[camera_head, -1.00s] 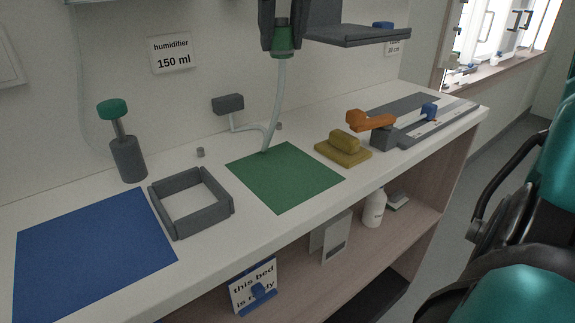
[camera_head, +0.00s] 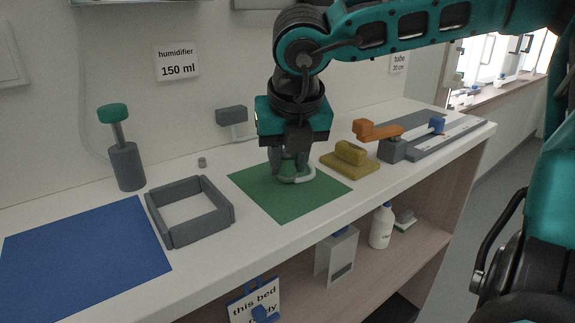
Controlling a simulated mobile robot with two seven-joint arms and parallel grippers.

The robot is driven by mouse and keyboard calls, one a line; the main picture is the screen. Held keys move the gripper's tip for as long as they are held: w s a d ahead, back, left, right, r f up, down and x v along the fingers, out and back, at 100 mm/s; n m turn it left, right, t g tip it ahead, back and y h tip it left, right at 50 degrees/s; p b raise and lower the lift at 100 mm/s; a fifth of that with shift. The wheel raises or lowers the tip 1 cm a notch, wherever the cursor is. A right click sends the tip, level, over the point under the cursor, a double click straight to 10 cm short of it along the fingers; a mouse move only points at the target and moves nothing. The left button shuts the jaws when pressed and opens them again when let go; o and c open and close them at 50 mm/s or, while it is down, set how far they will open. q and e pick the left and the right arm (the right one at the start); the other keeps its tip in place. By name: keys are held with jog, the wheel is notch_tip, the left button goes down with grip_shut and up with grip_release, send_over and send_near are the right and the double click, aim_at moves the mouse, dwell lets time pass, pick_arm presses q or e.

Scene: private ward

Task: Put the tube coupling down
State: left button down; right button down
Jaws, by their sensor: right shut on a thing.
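The green tube coupling (camera_head: 286,166) is mostly hidden between the dark fingers of my right gripper (camera_head: 288,172). My right gripper points down, low over the green mat (camera_head: 262,197), and is shut on the coupling. A pale tube (camera_head: 303,177) curls out beside the fingers, just over or on the mat. I cannot tell whether the coupling touches the mat. My left gripper is not in view.
Left of the mat are an empty grey square frame (camera_head: 157,220), a blue mat (camera_head: 85,262) and a green-topped grey post (camera_head: 127,165). To the right are a yellow block (camera_head: 349,160), an orange-handled clamp (camera_head: 378,131) and a grey rail (camera_head: 450,137).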

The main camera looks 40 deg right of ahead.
jog(key=shift+f, duration=0.4)
jog(key=shift+f+b, duration=0.25)
jog(key=shift+b, duration=0.15)
jog(key=c, duration=0.9)
grip_release()
jog(key=shift+r, duration=0.15)
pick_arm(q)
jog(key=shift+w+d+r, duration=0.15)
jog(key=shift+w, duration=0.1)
pick_arm(e)
jog(key=shift+o, duration=0.5)
jog(key=shift+r+p, duration=0.3)
jog(key=shift+p, duration=0.3)
pick_arm(q)
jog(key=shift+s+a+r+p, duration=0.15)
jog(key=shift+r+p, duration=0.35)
jog(key=shift+p, duration=0.05)
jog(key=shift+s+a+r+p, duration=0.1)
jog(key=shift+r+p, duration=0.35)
jog(key=shift+p, duration=0.05)
pick_arm(e)
jog(key=v, duration=1.1)
jog(key=shift+s+r, duration=0.15)
jog(key=shift+r, duration=0.2)
